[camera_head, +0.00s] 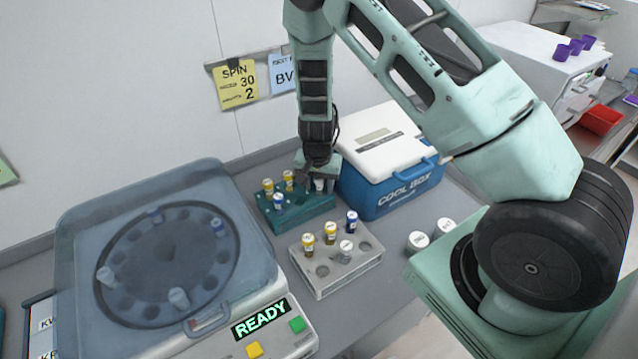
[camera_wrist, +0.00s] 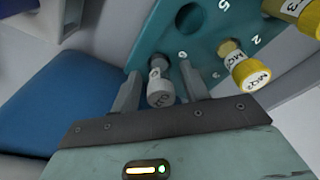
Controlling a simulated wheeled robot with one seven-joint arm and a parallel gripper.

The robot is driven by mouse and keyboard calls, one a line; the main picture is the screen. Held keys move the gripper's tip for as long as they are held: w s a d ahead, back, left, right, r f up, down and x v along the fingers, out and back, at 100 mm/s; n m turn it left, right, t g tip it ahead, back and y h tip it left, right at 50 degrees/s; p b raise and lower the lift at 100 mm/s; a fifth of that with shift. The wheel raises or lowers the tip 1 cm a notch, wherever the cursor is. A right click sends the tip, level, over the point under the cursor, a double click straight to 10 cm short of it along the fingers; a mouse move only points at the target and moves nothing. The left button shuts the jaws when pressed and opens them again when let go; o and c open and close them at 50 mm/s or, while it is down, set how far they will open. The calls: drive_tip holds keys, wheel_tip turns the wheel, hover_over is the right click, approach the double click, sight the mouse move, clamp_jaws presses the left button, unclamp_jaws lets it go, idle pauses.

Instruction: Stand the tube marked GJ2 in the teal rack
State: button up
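The teal rack (camera_head: 300,219) stands behind the grey rack, beside the cool box. My gripper (camera_head: 311,179) is over its right end. In the wrist view, a white-capped tube (camera_wrist: 160,88) stands in the teal rack (camera_wrist: 150,42) by the hole marked 6. The cap's lettering looks like GJ2 but is turned and hard to read. My gripper's fingers (camera_wrist: 160,70) are on either side of this tube, with a visible gap at each side, so they are open around it. The tube (camera_head: 319,185) is partly hidden by my gripper in the head view.
The teal rack also holds yellow-capped tubes (camera_head: 268,186) and a blue-capped one (camera_head: 279,201). A grey rack (camera_head: 322,289) with several tubes stands in front. The cool box (camera_head: 400,190) is close on the right. A lidded centrifuge (camera_head: 150,300) reading READY stands left.

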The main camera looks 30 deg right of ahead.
wheel_tip(320, 180, up, 12)
drive_tip(key=s+a+b, duration=0.1)
drive_tip(key=b, duration=0.1)
drive_tip(key=s+a+r+n+g+y, duration=0.1)
drive_tip(key=s+a+r+n, duration=0.35)
drive_tip(key=s+a, duration=0.3)
drive_tip(key=s+a+r+n+y, duration=0.2)
drive_tip(key=s+a+r+n, duration=0.3)
drive_tip(key=a, duration=0.4)
drive_tip(key=s+a+r+n, duration=0.1)
drive_tip(key=s+r+n, duration=0.1)
drive_tip(key=s, duration=0.5)
drive_tip(key=s+a+r+n+h, duration=0.1)
drive_tip(key=s+r+n, duration=0.1)
drive_tip(key=s+n, duration=0.3)
drive_tip(key=s, duration=0.3)
drive_tip(key=shift+s+a+r, duration=0.2)
drive_tip(key=shift+a+r, duration=0.05)
drive_tip(key=shift+a, duration=0.05)
wheel_tip(320, 180, down, 9)
drive_tip(key=b, duration=0.8)
drive_tip(key=shift+r, duration=0.15)
